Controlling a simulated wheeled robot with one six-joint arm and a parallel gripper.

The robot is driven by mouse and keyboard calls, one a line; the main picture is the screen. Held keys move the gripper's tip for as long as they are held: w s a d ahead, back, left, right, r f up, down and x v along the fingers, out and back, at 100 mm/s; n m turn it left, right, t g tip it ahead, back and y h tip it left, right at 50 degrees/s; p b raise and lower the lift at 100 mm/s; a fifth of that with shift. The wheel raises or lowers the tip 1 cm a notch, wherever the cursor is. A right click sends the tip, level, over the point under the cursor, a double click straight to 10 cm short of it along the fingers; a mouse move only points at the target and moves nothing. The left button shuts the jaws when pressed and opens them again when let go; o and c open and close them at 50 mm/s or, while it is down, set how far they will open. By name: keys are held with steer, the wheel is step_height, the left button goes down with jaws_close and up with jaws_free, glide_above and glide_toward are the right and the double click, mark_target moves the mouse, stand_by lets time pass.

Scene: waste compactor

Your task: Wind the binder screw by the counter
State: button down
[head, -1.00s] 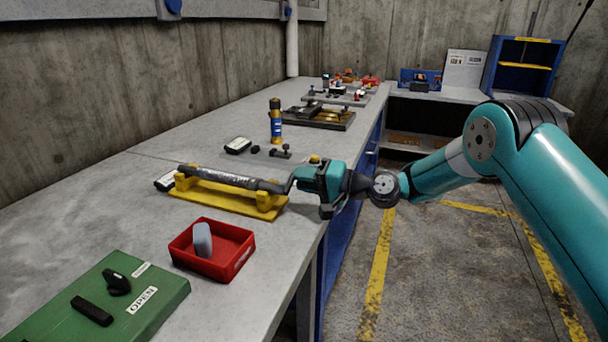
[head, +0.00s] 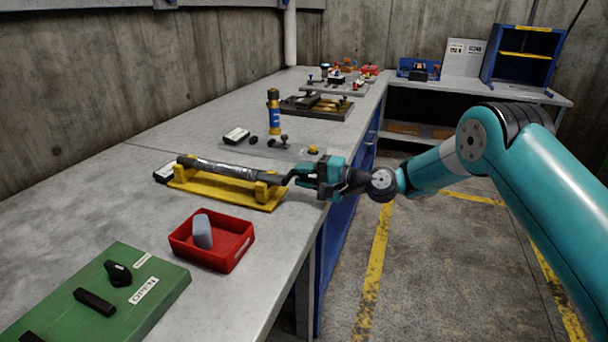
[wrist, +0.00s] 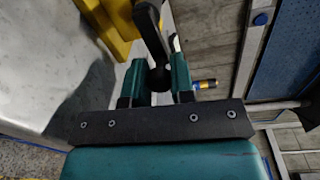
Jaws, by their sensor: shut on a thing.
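The binder screw (head: 225,171) is a dark grey rod with a shiny middle, lying in a yellow cradle (head: 222,194) on the workbench. A dark crank (head: 291,176) sticks out of its right end. My teal gripper (head: 314,178) is at the bench edge, shut on the crank's handle. In the wrist view the crank (wrist: 149,30) runs down to a dark knob between the fingers (wrist: 158,82). A small black box with a white face (head: 166,172) sits by the rod's left end. I cannot read it or tell whether it is the counter.
A red tray (head: 236,259) with a grey-blue block (head: 202,231) stands in front of the cradle. A green panel (head: 135,318) marked OPEN lies nearer. Behind stand a blue-and-yellow cylinder (head: 274,114) and another black box (head: 236,135). The floor to the right is clear.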

steer(key=shift+f, duration=0.1)
steer(key=c, duration=1)
jaws_free()
steer(key=shift+d, duration=0.1)
steer(key=shift+b+v, duration=0.95)
steer(key=shift+v, duration=7.7)
steer(key=shift+s, duration=0.1)
